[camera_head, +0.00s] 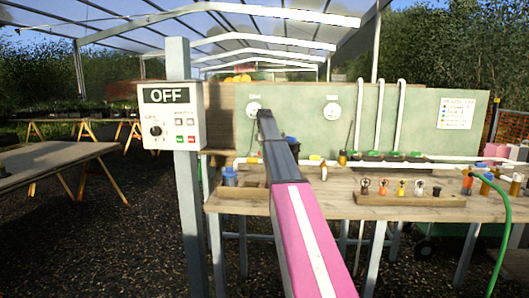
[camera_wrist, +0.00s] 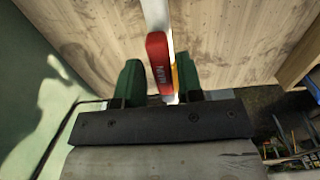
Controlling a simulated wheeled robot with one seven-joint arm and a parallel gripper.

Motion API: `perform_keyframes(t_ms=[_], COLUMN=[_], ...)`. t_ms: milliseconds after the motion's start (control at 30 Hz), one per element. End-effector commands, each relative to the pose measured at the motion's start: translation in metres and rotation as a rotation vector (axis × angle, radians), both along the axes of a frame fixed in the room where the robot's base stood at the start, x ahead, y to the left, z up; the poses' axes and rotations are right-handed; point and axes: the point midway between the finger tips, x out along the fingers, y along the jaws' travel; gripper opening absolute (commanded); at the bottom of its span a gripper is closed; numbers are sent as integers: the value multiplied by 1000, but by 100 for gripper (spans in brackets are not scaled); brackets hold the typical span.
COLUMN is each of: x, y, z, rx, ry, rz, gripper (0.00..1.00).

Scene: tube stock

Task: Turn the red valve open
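The red valve handle (camera_wrist: 157,60) shows in the wrist view, with white lettering on it, along a white pipe (camera_wrist: 155,14). My gripper (camera_wrist: 159,84) is open, with one green finger on each side of the handle. A gap shows between the left finger and the handle. A yellow part (camera_wrist: 173,68) shows between the handle and the right finger. I cannot tell whether either finger touches the handle. In the head view my pink and dark arm reaches over the bench, and I cannot make out the red handle or the fingertips there.
The wooden bench (camera_head: 232,205) carries a tray (camera_head: 409,200) of several small parts. A green backboard (camera_head: 300,125) with two gauges stands behind. A control box (camera_head: 171,116) reading OFF is on a post at left. A green hose (camera_head: 507,225) hangs at right.

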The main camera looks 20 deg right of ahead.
Motion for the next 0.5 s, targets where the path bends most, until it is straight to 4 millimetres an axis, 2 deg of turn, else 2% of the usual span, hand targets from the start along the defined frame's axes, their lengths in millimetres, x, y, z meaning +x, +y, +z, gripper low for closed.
perform_keyframes(t_ms=[333,500], x=[0,1], y=[0,0], z=[1,18], rx=[0,-1], ry=[2,0], rz=[-3,-3], gripper=[45,45])
